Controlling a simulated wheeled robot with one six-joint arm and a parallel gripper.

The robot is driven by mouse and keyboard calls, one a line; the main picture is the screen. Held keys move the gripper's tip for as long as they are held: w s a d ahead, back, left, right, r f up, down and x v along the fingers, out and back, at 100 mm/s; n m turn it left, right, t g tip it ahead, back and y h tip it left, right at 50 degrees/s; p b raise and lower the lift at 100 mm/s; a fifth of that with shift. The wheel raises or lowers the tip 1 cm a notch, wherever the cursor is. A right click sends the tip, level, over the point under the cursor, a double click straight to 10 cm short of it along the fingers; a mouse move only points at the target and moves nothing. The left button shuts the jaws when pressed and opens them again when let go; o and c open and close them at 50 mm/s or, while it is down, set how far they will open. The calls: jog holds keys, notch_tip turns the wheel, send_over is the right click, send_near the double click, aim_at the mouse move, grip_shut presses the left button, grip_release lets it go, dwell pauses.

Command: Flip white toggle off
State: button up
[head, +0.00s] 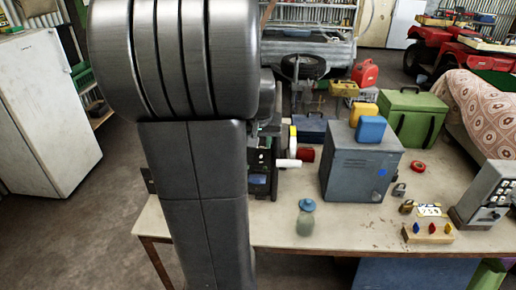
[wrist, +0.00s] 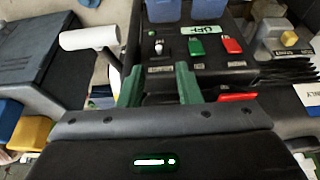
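In the wrist view, a small white toggle (wrist: 158,47) sits on a dark control panel (wrist: 222,70). Which way it is tipped is too small to tell. My gripper (wrist: 158,74) has two green fingers, spread apart with a gap between them. The fingertips are just below the toggle in the picture, one to each side. Nothing shows held between them. In the head view, the dark panel unit (head: 261,180) stands on the workbench, partly hidden behind my arm. The toggle cannot be made out there.
Beside the toggle are a green button (wrist: 196,48), a red button (wrist: 232,46) and a pale label (wrist: 203,29). A white cylindrical handle (wrist: 90,38) sticks out at left.

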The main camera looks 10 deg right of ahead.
aim_at(261, 156)
jog(key=shift+x, duration=3.2)
jog(key=shift+s, duration=0.15)
jog(key=shift+c, duration=0.4)
grip_shut()
